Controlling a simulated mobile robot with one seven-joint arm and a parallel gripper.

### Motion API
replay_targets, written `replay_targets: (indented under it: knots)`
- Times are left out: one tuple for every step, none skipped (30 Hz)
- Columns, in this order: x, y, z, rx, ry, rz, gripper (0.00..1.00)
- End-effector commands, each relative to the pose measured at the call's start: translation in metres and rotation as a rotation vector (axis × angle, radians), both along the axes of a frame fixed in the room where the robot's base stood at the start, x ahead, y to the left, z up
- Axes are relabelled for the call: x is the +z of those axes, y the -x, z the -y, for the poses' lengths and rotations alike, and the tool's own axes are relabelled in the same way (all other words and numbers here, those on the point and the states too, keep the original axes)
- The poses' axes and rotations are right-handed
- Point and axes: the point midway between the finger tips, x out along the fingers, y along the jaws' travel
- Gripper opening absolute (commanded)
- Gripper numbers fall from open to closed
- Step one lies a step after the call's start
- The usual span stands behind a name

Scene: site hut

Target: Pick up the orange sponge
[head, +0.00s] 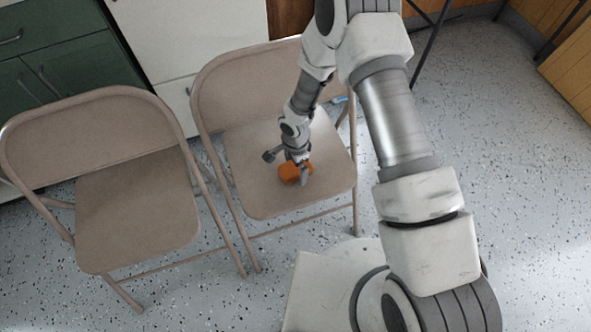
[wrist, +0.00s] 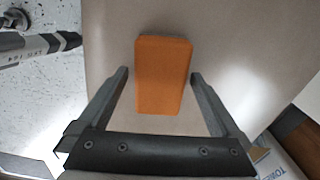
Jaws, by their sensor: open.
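The orange sponge (head: 289,172) lies on the seat of the right-hand beige folding chair (head: 263,200). In the wrist view the sponge (wrist: 162,75) is a plain orange block on the chair seat (wrist: 230,60), its long side running up the picture. My gripper (head: 300,172) is over the seat at the sponge. In the wrist view my gripper (wrist: 159,75) is open, with one finger on each side of the sponge's lower part and a gap on both sides. The head view hides part of the sponge behind the gripper.
A second beige folding chair (head: 140,205) stands on the left, close beside the first. Dark green cabinets (head: 70,70) and a white cabinet (head: 190,35) are behind. Speckled floor (head: 530,130) is clear on the right. A small blue thing (head: 340,100) shows near the chair's back right.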

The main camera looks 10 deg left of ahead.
Motion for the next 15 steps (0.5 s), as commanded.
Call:
replay_targets:
  knots:
    - [0.0007, -0.0002, -0.0001, 0.0, -0.001, 0.001, 1.0]
    - [0.0007, -0.0002, -0.0001, 0.0, 0.0, 0.0, 1.0]
    - [0.0008, -0.0002, -0.0001, 0.0, 0.0, 0.0, 1.0]
    - [0.0008, -0.0001, -0.0001, 0.0, 0.0, 0.0, 0.96]
    - [0.0008, -0.0001, -0.0001, 0.0, 0.0, 0.0, 0.91]
    - [0.0008, -0.0001, -0.0001, 0.0, 0.0, 0.0, 0.84]
    - [0.0009, 0.0, -0.0001, 0.0, 0.0, 0.0, 0.78]
    - [0.0009, 0.0, -0.0001, 0.0, 0.0, 0.0, 0.73]
    - [0.0009, 0.0, -0.0001, 0.0, 0.0, 0.0, 0.66]
    - [0.0009, 0.0, -0.0001, 0.0, 0.0, 0.0, 0.6]
    - [0.0009, 0.0001, -0.0001, 0.0, 0.0, 0.0, 0.55]
    - [0.0009, 0.0001, -0.0001, 0.0, 0.0, 0.0, 0.48]
    - [0.0009, 0.0001, -0.0001, 0.0, 0.0, 0.0, 0.42]
    - [0.001, 0.0, -0.0001, 0.0, 0.0, 0.0, 0.37]
    - [0.001, 0.0001, -0.0001, 0.0, 0.0, 0.0, 0.3]
